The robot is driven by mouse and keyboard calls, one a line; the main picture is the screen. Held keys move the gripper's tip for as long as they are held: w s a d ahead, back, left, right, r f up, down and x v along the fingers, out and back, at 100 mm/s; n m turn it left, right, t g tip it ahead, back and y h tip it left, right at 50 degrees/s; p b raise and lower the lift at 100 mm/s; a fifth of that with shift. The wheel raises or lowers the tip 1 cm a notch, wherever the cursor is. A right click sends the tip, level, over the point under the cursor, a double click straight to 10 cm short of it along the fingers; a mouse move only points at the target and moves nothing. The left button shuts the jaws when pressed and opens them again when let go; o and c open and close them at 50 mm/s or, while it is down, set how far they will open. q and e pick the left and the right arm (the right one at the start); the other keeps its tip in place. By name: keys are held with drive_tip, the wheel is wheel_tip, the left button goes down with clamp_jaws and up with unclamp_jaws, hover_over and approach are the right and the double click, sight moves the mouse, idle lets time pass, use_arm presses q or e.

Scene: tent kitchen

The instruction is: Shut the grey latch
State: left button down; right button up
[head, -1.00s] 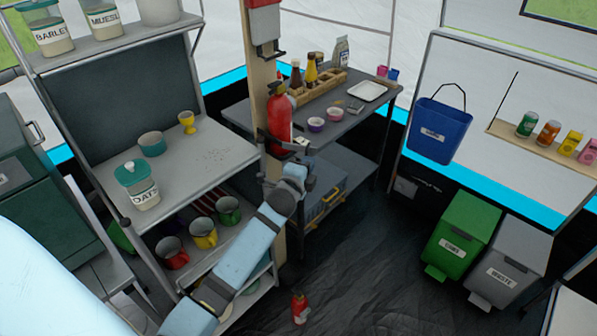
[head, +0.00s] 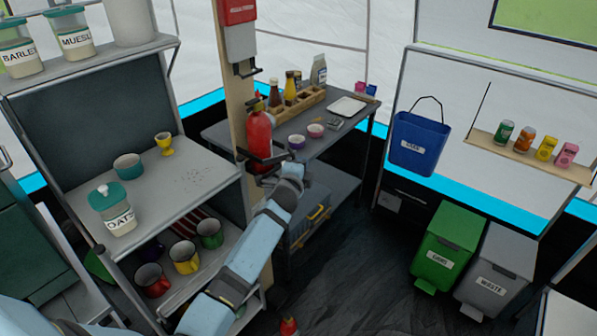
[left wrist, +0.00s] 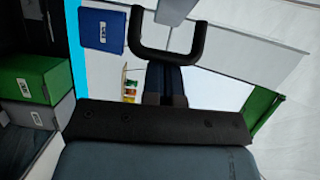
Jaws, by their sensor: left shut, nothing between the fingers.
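A red fire extinguisher (head: 259,130) stands upright against the wooden post (head: 235,100). A dark bracket-like shape shows around its lower part. My left gripper (head: 268,164) is at the extinguisher's lower right, mostly hidden by my own wrist. In the left wrist view the two fingers (left wrist: 166,84) are together with nothing between them, and a black U-shaped piece shows just beyond them. I cannot clearly make out the grey latch or whether the gripper touches it. My right gripper is not in view.
A red and grey unit (head: 240,45) is on the post above. A shelf unit (head: 190,165) with mugs and jars stands left. A table (head: 335,130) with bottles is behind.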

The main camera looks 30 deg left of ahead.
use_arm(q)
drive_tip(key=shift+w+a, duration=0.45)
drive_tip(key=shift+w, duration=0.3)
drive_tip(key=shift+w+a, duration=0.45)
drive_tip(key=shift+w, duration=0.25)
drive_tip(key=shift+b, duration=0.3)
